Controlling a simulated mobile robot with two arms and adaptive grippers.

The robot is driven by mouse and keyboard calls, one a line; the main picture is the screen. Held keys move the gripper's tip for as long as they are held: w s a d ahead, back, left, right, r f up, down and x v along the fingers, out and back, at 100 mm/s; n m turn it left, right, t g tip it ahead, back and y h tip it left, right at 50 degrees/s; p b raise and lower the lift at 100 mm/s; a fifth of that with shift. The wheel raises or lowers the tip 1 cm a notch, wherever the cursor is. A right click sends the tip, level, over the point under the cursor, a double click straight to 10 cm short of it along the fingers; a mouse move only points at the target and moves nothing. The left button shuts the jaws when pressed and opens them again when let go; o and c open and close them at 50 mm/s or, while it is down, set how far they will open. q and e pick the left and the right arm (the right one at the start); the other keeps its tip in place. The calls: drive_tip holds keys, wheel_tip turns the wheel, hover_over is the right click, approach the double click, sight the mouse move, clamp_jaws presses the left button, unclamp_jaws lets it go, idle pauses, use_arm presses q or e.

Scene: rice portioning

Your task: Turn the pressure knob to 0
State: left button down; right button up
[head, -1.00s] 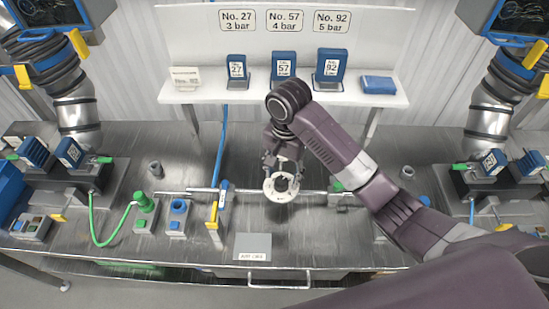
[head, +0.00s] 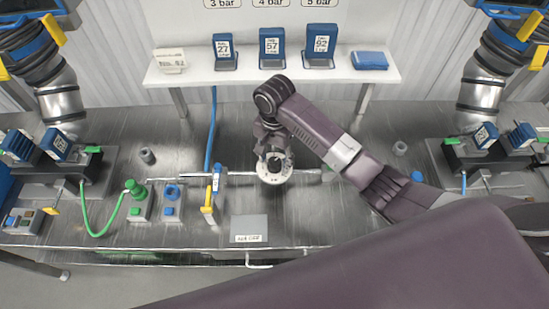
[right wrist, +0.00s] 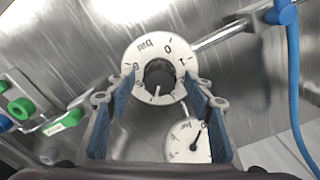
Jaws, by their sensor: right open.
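The pressure knob is the dark round part (right wrist: 160,74) in the middle of a white dial (right wrist: 133,66) with black numbers and "bar" in the right wrist view. A white mark shows on the knob's lower side, and the 0 stands to its upper right. In the head view the dial (head: 275,179) sits at the middle of the bench. My right gripper (head: 272,154) is over the knob, open, with nothing held. In the right wrist view its blue-padded fingers (right wrist: 157,105) stand apart on either side below the dial; contact cannot be told. My left gripper is not in view.
A small gauge (right wrist: 180,148) with a black needle sits beside the dial. A metal pipe (right wrist: 218,34), a yellow-handled valve (head: 208,198) and a green knob (head: 136,190) are nearby. A white shelf (head: 200,78) with blue blocks stands behind.

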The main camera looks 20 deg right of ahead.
drive_tip(key=c, duration=1.2)
drive_tip(key=shift+o, duration=0.2)
drive_tip(key=shift+n, duration=0.6)
drive_tip(key=n, duration=0.7)
drive_tip(key=shift+r, duration=0.1)
drive_tip(key=n, duration=0.3)
drive_tip(key=shift+n, duration=0.3)
drive_tip(key=n, duration=1.9)
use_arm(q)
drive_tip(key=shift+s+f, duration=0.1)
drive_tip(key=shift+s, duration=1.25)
use_arm(e)
drive_tip(key=shift+n, duration=2.3)
